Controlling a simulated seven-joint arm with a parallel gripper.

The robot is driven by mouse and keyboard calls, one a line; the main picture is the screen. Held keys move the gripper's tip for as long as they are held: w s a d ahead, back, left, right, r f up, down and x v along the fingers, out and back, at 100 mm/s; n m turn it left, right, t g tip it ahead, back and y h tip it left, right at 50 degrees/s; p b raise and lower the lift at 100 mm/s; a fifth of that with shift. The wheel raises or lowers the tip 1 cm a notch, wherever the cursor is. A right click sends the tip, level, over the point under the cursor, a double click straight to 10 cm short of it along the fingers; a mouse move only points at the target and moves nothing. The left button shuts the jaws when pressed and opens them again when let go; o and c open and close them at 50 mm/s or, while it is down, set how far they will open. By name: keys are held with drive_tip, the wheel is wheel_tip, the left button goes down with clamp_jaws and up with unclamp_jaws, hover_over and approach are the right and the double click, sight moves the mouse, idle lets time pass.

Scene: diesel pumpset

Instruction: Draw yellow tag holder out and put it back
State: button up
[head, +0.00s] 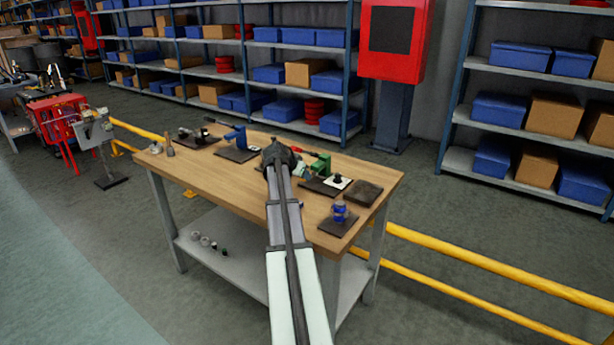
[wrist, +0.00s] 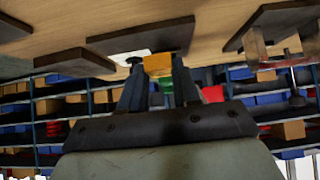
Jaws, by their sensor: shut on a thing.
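My gripper (head: 278,154) is over the back middle of the wooden workbench (head: 215,165), and my arm hides much of what lies beneath it. The wrist view is upside down, with the bench top along its upper edge. There the two dark fingers of my gripper (wrist: 157,70) are closed on the yellow tag holder (wrist: 158,62). A dark plate and a white patch lie close to the holder in that view. I cannot tell whether the holder touches its seat. A green part (wrist: 167,84) shows behind it between the fingers. The holder is hidden in the head view.
A green device with a red handle (head: 316,166) stands just right of my gripper. A blue device (head: 237,140) on a dark plate is to the left. A blue part (head: 339,211) stands at the front right. A flat dark tray (head: 363,194) lies at the right.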

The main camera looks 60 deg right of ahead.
drive_tip(key=s+a, duration=0.3)
drive_tip(key=s+a+f, duration=0.1)
drive_tip(key=s+a, duration=0.5)
drive_tip(key=shift+a+f, duration=0.2)
drive_tip(key=shift+a, duration=0.15)
drive_tip(key=shift+w, duration=0.1)
drive_tip(key=shift+f, duration=0.15)
drive_tip(key=shift+f, duration=2.15)
drive_tip(key=shift+f, duration=0.2)
drive_tip(key=o, duration=0.9)
